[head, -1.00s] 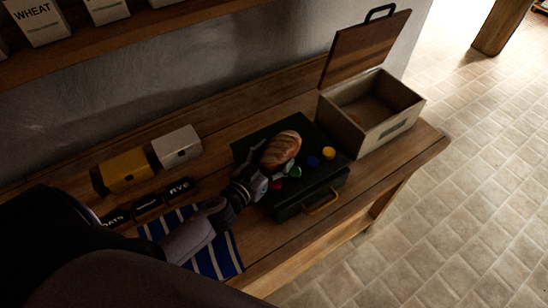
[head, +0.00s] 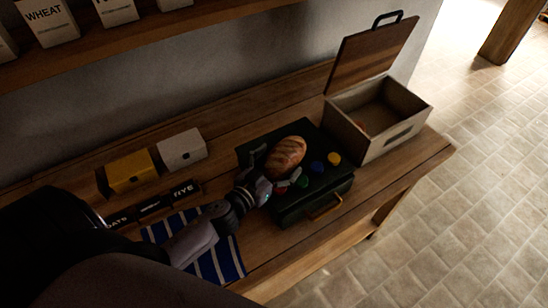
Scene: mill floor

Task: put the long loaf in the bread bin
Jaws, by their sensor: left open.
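The long loaf (head: 286,152), brown with pale slashes, lies on top of a dark green box (head: 312,203). The bread bin (head: 395,137) is a pale wooden box at the right end of the bench. Its brown lid (head: 372,58) with a dark handle stands raised, and a small reddish-brown thing shows inside. My left gripper (head: 272,184) is open at the near side of the loaf, low over the dark box. I cannot tell whether its fingers touch the loaf. My right gripper is not in view.
Coloured knobs, among them blue (head: 317,167) and yellow (head: 334,159), sit on the dark box. Yellow (head: 131,171) and white (head: 182,150) boxes stand at the left behind dark labelled blocks (head: 150,205). A blue striped cloth (head: 222,262) lies under my left arm.

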